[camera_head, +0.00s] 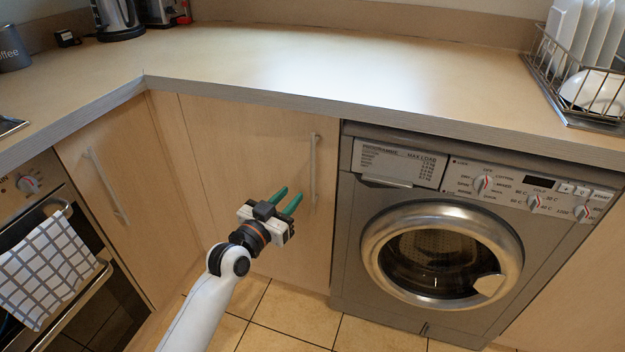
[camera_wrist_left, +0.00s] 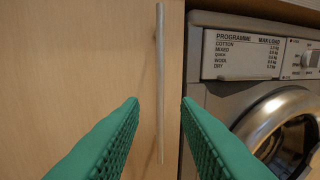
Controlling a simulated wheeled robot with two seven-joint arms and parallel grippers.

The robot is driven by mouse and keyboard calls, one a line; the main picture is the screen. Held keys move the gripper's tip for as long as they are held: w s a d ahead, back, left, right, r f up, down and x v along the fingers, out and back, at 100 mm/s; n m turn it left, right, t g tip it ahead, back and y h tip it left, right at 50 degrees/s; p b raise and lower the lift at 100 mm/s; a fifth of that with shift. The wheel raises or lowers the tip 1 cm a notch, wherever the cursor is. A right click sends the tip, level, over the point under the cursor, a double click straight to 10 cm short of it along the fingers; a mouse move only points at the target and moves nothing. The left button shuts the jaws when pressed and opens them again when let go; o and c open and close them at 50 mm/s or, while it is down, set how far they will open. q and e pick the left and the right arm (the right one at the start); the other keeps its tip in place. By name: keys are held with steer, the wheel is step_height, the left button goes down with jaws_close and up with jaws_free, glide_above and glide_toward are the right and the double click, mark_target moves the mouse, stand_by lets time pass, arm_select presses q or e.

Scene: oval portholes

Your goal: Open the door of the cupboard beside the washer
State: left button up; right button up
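The cupboard door (camera_head: 250,150) is pale wood, left of the grey washer (camera_head: 345,270), and looks closed. Its upright metal bar handle (camera_head: 313,168) is near the door's right edge. My left gripper (camera_head: 287,202) is in front of the door, just left of the handle in the head view, with its green fingers apart and empty. In the left wrist view the handle (camera_wrist_left: 160,75) stands upright between the open fingers (camera_wrist_left: 160,100), ahead of them; contact is not visible. My right gripper is in neither view.
The worktop (camera_head: 330,75) overhangs the door and washer. Another cupboard door with a handle (camera_head: 105,187) and an oven with a checked towel (camera_head: 50,270) are at the left. A dish rack (camera_head: 575,85) stands at the back right. The tiled floor (camera_head: 290,310) below looks clear.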

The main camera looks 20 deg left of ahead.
mark_target(312, 174)
arm_select(q)
steer(key=b+x, duration=0.2)
steer(key=x, duration=0.9)
steer(key=shift+w+d+f, duration=0.1)
jaws_close()
